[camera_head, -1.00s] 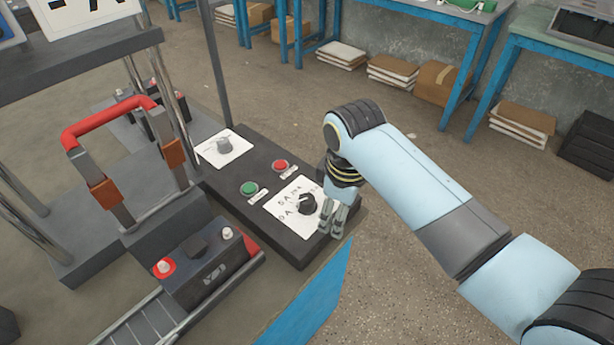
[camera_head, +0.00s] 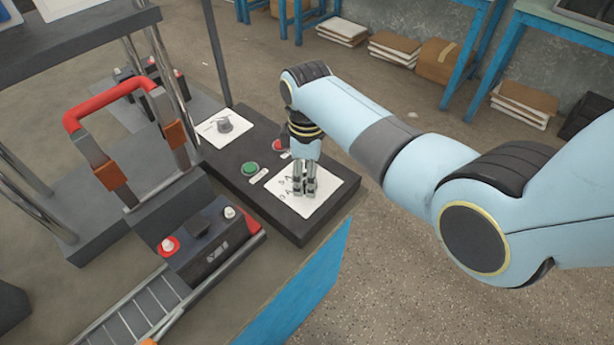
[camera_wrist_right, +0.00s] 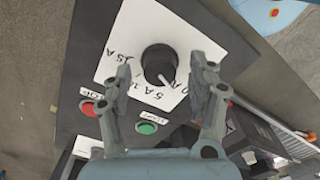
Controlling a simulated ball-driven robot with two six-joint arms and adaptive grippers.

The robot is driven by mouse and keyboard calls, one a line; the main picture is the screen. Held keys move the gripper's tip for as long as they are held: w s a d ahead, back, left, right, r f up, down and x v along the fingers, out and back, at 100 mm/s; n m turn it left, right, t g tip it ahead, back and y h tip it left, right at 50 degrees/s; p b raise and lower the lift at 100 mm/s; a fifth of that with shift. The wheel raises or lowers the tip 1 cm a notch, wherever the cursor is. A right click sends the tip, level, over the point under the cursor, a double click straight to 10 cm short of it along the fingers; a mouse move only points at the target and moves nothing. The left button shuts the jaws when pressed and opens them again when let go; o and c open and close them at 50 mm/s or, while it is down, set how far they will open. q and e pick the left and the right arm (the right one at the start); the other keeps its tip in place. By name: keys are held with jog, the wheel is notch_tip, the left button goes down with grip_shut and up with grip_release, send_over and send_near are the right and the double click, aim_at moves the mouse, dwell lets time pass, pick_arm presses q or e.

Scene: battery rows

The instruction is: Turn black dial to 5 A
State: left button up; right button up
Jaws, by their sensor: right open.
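The black dial (camera_wrist_right: 158,62) sits on a white label plate (camera_wrist_right: 205,35) in the right wrist view. Its white pointer line points to the lower right in that view. Labels such as "15 A" and "5 A" are printed around it, but which label the pointer meets is unclear. My right gripper (camera_head: 305,188) is over the plate in the head view and hides the dial there. In the wrist view its two fingers are apart, one on each side of the dial. My left gripper is not in view.
A green button (camera_head: 250,168) and a red button (camera_head: 279,145) are beside the plate on the dark panel (camera_head: 290,230). A grey knob (camera_head: 224,125) is on another white plate. A battery (camera_head: 205,245) and a red-handled clamp (camera_head: 105,100) stand to the left.

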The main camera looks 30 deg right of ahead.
jog(key=shift+f, duration=0.45)
jog(key=shift+c, duration=0.4)
jog(key=c, duration=1.1)
jog(key=shift+o, duration=0.2)
jog(key=m+p, duration=0.2)
jog(key=m, duration=0.1)
jog(key=shift+r+m+p, duration=0.15)
jog(key=shift+m+p, duration=0.15)
jog(key=shift+p, duration=0.05)
jog(key=shift+m+p, duration=0.55)
jog(key=shift+m, duration=0.65)
jog(key=shift+m+p, duration=0.5)
jog(key=shift+m, duration=0.9)
